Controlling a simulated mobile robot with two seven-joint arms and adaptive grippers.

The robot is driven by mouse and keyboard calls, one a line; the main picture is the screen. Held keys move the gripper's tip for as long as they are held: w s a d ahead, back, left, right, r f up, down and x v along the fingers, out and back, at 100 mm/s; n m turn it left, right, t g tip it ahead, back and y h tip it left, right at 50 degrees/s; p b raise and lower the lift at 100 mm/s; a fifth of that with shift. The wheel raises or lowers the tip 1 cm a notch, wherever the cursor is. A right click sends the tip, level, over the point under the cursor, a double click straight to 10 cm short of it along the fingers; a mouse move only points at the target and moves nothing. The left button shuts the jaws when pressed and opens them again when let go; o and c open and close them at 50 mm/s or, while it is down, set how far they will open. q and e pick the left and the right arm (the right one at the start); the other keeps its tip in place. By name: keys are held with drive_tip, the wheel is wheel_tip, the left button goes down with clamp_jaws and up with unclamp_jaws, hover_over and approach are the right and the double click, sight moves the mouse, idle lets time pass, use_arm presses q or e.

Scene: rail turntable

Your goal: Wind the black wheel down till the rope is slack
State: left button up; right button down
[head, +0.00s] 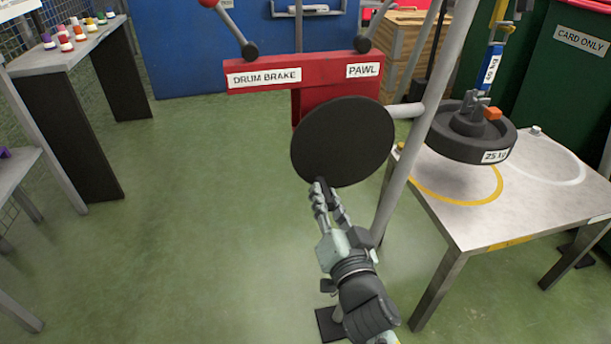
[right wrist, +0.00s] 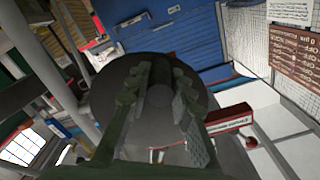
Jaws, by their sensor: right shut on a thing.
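The black wheel (head: 343,140) is a round disc on the front of the red winch housing. My right gripper (head: 326,190) is at the wheel's lower edge, shut on its dark handle, which hides mostly between the fingers. In the right wrist view the fingers (right wrist: 160,95) close on a dark piece in front of the wheel (right wrist: 125,75). A black round weight (head: 468,135) marked 25 kg hangs from a hook and blue strap (head: 491,68). It looks a little above the table, over the yellow ring (head: 440,198). My left gripper is not in view.
The red housing (head: 305,72) has levers labelled DRUM BRAKE and PAWL. A grey post (head: 408,170) stands between wheel and table (head: 505,225). A white ring (head: 545,180) is marked on the table's right. Green floor (head: 200,230) at the left is clear.

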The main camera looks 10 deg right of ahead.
drive_tip(key=shift+d+f+n, duration=0.55)
drive_tip(key=shift+d+n, duration=0.05)
drive_tip(key=shift+d, duration=0.05)
drive_tip(key=shift+d+f+n, duration=0.25)
drive_tip(key=shift+d+n, duration=0.6)
drive_tip(key=shift+n, duration=0.35)
drive_tip(key=shift+d+f+n+p, duration=0.1)
drive_tip(key=shift+d+n+p, duration=0.35)
drive_tip(key=shift+d+n, duration=0.65)
drive_tip(key=shift+a, duration=0.15)
drive_tip(key=shift+d+n+p, duration=0.4)
drive_tip(key=shift+d+n, duration=0.5)
drive_tip(key=shift+n, duration=0.4)
